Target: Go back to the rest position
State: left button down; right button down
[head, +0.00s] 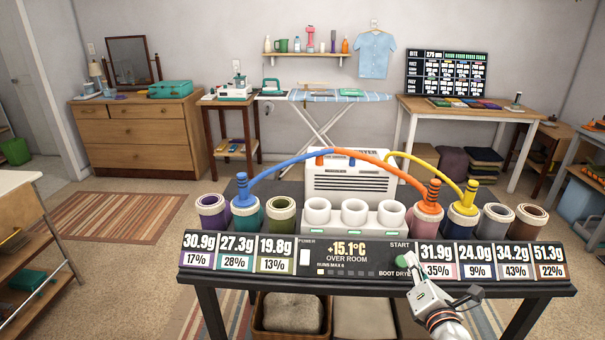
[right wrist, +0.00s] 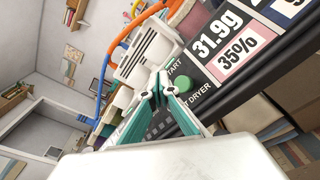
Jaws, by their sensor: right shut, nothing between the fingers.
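My right gripper (head: 417,263) is in front of the boot dryer's panel (head: 345,262), by the START label, at the right of the display. It is shut and holds nothing. In the right wrist view the closed fingertips (right wrist: 163,82) are beside a round green button (right wrist: 180,86) on the panel; I cannot tell whether they touch it. The white dryer unit (head: 350,181) stands behind the panel. A blue hose (head: 285,162) reaches a teal roll, an orange hose (head: 375,160) a pink roll, and a yellow hose (head: 440,165) a dark blue roll. My left gripper is out of view.
Several rolls line the table behind the panel, including a purple one (head: 211,213) and a brown one (head: 529,221). The display reads +15.1°C over room. A shelf cart (head: 20,230) stands at the far left. A dresser (head: 140,135) and ironing board (head: 325,97) are along the back.

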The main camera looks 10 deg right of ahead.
jog(key=s+a+f+m+g+y, duration=0.2)
jog(key=s+a+f+m+g, duration=0.1)
jog(key=s+a+f+m, duration=0.5)
jog(key=s+a+f+m+g+y, duration=0.3)
jog(key=s+a+f+m, duration=0.5)
jog(key=s+f+m, duration=0.5)
notch_tip(320, 180, down, 3)
jog(key=shift+s+a+f+m, duration=0.1)
jog(key=shift+s+a+m, duration=0.25)
jog(key=shift+s, duration=0.25)
jog(key=shift+d, duration=0.1)
dwell(0.6)
